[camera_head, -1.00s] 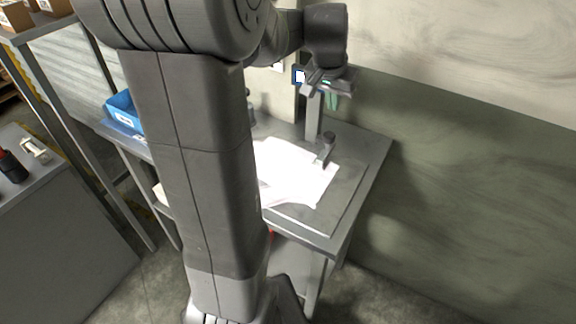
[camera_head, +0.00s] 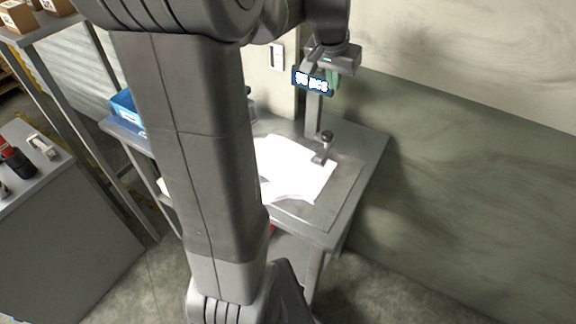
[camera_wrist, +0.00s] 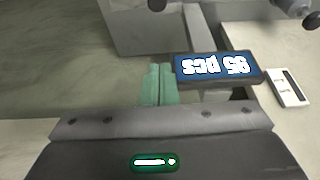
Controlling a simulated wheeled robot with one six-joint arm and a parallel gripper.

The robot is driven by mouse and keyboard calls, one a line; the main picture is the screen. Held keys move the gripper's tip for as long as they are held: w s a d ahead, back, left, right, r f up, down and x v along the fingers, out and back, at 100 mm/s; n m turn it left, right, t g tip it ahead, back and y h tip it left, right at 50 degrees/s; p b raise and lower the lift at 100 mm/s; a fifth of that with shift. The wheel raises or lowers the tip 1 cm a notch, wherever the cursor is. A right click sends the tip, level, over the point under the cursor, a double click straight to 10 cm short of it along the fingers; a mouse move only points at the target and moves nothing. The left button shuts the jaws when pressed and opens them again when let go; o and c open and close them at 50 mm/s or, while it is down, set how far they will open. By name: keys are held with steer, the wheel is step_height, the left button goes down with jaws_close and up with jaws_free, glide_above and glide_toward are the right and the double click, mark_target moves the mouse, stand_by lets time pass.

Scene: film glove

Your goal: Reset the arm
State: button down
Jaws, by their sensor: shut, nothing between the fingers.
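My gripper (camera_head: 333,84) hangs beside the post of the workbench in the head view, over the back of the bench. Its two green fingers (camera_wrist: 158,84) are pressed together in the wrist view, with nothing between them. The blue counter display (camera_head: 313,81), with white characters, is just left of the fingers in the head view. The display (camera_wrist: 217,67) appears upside down, right of the fingers, in the wrist view. My large arm links cover the left middle of the head view and hide part of the bench.
White sheets (camera_head: 297,170) lie on the grey workbench (camera_head: 352,170), with a small knobbed fixture (camera_head: 325,146) at their edge. A blue bin (camera_head: 124,108) sits at the bench's left. A plain wall (camera_head: 470,130) stands to the right. A white switch plate (camera_head: 278,57) is on the wall behind.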

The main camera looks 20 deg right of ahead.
steer(key=shift+f, duration=0.1)
step_height(320, 180, down, 10)
steer(key=b, duration=0.7)
steer(key=shift+r+b, duration=0.2)
steer(key=shift+b, duration=0.15)
